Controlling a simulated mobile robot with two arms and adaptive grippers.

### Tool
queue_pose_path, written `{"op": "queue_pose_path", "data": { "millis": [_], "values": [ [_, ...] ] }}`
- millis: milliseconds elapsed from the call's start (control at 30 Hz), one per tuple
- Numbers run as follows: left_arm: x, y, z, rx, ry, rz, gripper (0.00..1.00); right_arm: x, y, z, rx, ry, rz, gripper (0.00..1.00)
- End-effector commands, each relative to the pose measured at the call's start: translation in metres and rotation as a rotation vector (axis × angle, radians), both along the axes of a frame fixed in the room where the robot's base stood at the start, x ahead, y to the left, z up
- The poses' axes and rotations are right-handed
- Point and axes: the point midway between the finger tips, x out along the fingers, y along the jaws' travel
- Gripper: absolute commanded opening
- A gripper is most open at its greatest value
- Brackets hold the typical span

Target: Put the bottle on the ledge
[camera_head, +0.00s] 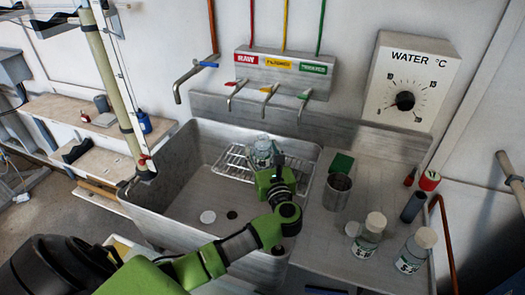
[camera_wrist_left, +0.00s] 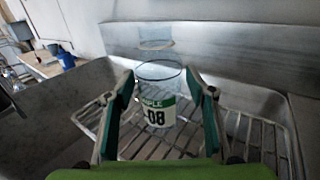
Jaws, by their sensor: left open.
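A clear bottle (camera_head: 262,148) with a white and green label reading "08" stands on the wire rack (camera_head: 232,160) inside the metal sink. In the left wrist view the bottle (camera_wrist_left: 158,95) is upright. My left gripper (camera_head: 268,170) reaches into the sink from the front; it hides the bottle's lower part in the head view. In the left wrist view the open left gripper (camera_wrist_left: 160,80) has one finger on each side of the bottle; whether they touch it I cannot tell. My right gripper is not in view. A metal ledge (camera_head: 325,245) runs to the right of the sink.
On the ledge stand two capped bottles (camera_head: 369,236) (camera_head: 410,252), a metal cup (camera_head: 337,192), a green pad (camera_head: 342,164) and a dark cylinder (camera_head: 413,207). Taps (camera_head: 268,93) hang over the sink's back. The ledge's front left is mostly clear.

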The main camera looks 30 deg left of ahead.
Motion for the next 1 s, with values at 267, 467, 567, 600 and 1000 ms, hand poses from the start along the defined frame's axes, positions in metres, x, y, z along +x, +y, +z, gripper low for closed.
{"op": "queue_pose_path", "data": {
  "millis": [267, 467, 567, 600, 1000],
  "values": [
    [-0.015, -0.017, -0.001, -0.005, 0.000, -0.002, 0.50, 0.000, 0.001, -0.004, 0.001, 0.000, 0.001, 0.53],
    [-0.045, -0.050, -0.002, -0.007, 0.000, -0.002, 0.50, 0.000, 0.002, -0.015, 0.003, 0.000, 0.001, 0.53],
    [-0.059, -0.064, -0.001, -0.006, 0.000, -0.001, 0.50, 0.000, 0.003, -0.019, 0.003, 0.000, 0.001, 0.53],
    [-0.063, -0.069, -0.001, -0.005, 0.000, -0.001, 0.50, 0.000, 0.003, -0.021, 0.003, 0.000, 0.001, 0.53],
    [-0.082, -0.089, 0.003, 0.000, 0.000, 0.000, 0.50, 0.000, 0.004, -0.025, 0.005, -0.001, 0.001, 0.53]
  ]
}}
